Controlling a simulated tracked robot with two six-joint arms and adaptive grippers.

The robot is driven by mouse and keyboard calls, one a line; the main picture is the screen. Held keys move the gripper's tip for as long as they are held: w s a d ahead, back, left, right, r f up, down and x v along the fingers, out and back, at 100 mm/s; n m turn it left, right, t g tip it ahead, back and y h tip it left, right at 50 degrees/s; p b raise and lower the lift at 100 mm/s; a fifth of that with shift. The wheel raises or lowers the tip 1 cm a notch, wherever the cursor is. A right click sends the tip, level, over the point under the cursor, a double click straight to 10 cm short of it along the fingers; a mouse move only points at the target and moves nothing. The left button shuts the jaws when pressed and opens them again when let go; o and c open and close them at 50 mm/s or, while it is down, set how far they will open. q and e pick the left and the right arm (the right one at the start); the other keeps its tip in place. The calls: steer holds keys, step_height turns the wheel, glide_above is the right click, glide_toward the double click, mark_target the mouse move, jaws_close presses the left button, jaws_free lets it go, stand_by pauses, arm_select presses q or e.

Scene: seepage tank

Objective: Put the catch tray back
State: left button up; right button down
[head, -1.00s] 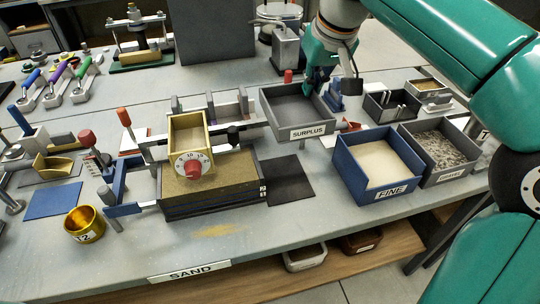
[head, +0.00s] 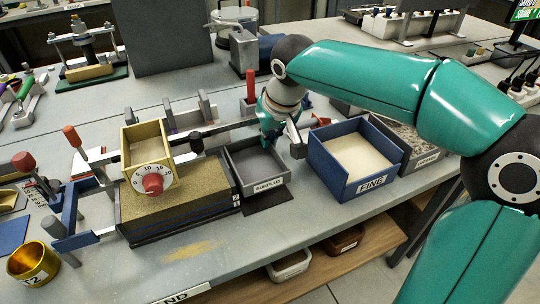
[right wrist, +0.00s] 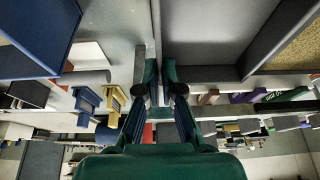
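The grey catch tray (head: 262,187), labelled SURPLUS, is over the dark mat (head: 266,203), close against the right side of the sand box (head: 175,200). Whether it rests fully on the mat I cannot tell. My right gripper (head: 272,142) is at the tray's back right, pointing down. In the right wrist view its two fingers (right wrist: 160,88) are close together on either side of the tray's thin wall (right wrist: 157,45). The tray's inside looks empty. My left gripper is not in view.
The blue FINE box (head: 352,160) stands just right of the tray, with a gap between. A grey box of coarse grains (head: 405,140) is beyond it. A dial hopper (head: 150,165) sits above the sand box. A brass cup (head: 33,263) stands front left.

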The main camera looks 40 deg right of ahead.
mark_target(271, 151)
steer(key=shift+s+f+b, duration=0.1)
steer(key=shift+f+b, duration=0.35)
steer(key=shift+f, duration=1.8)
steer(key=shift+f, duration=0.15)
steer(key=c, duration=1.3)
jaws_free()
